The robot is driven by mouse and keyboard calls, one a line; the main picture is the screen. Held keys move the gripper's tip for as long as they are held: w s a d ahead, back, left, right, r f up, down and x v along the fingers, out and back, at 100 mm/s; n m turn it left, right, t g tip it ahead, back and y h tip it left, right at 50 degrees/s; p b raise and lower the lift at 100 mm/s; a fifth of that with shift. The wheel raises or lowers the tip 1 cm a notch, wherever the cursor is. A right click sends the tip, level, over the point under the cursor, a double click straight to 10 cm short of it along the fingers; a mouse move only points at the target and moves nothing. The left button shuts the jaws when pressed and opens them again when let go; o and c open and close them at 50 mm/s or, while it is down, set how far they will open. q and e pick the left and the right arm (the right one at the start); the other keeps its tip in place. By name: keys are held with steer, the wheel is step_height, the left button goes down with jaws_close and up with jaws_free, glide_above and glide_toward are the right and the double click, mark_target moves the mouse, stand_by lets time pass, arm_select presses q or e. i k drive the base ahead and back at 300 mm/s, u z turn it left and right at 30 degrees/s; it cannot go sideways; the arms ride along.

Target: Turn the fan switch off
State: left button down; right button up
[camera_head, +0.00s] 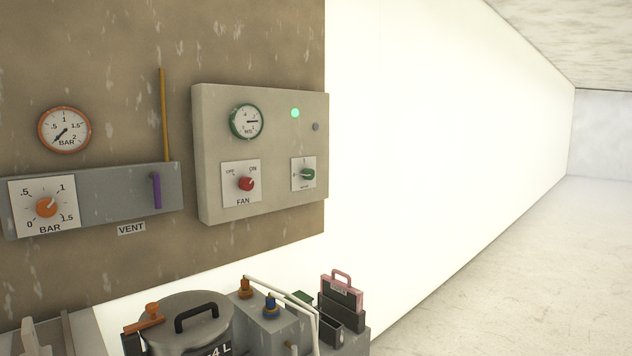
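The fan switch (246,184) is a red knob on a white plate marked OFF at upper left and ON at upper right, with FAN below. Its pointer appears turned toward the ON side, though the mark is small. It sits on the pale grey control box (213,150) on the brown wall panel. A green lamp (295,112) glows at the box's upper right. A green-rimmed gauge (246,121) above the switch has its needle pointing right. Neither of my grippers is in view.
A green knob (308,174) sits right of the fan switch. Left are an orange BAR knob (46,207), a BAR gauge (65,130) and a purple vent lever (156,190). Below stand a lidded pot (184,323) and a pink-handled case (341,290). Open floor lies right.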

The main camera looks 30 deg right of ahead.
mark_target(245, 183)
steer(key=z, duration=0.15)
steer(key=i, duration=1.15)
steer(key=u, duration=0.6)
